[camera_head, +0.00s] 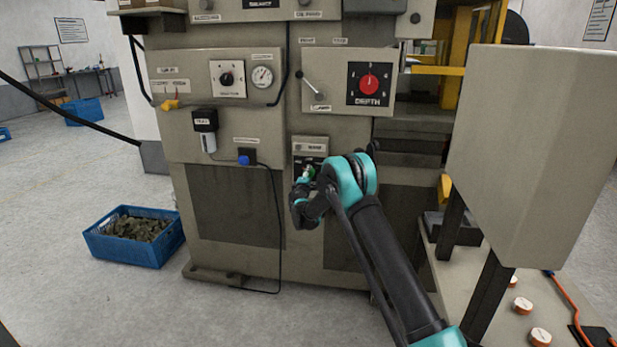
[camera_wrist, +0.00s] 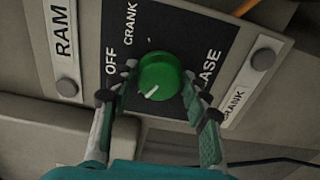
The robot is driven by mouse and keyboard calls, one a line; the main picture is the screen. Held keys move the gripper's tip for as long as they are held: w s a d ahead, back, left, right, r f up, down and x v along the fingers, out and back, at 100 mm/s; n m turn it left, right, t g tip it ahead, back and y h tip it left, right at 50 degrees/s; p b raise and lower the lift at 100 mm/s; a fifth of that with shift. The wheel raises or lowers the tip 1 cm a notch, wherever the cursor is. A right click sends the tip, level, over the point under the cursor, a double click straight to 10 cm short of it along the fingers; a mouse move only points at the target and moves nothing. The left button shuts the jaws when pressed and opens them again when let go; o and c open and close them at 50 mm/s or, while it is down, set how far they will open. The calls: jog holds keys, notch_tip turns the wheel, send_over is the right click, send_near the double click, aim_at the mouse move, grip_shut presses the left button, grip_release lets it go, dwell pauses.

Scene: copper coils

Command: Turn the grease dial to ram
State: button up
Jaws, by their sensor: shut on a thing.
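The grease dial (camera_wrist: 160,72) is a round green knob on a black plate in the wrist view. Its white pointer line faces down and left in that picture. OFF and CRANK are printed beside it, and a partly covered word ends in "ASE". No RAM mark shows on the black plate, part of which is hidden by my fingers. My gripper (camera_wrist: 161,84) is shut on the dial, one finger on each side. In the head view my gripper (camera_head: 304,184) is at the small lower panel, where a bit of the green dial (camera_head: 309,170) shows.
A RAM label plate (camera_wrist: 63,50) and a CRANK label plate (camera_wrist: 245,75) flank the dial, each with a round fitting. Above are a red DEPTH dial (camera_head: 369,83) and a lever (camera_head: 311,85). A grey box (camera_head: 530,150) stands right of my arm. A blue crate (camera_head: 120,252) sits on the floor.

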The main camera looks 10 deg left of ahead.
jog(key=o, duration=1.2)
jog(key=shift+c, duration=0.2)
jog(key=s, duration=1.2)
jog(key=shift+a, duration=0.25)
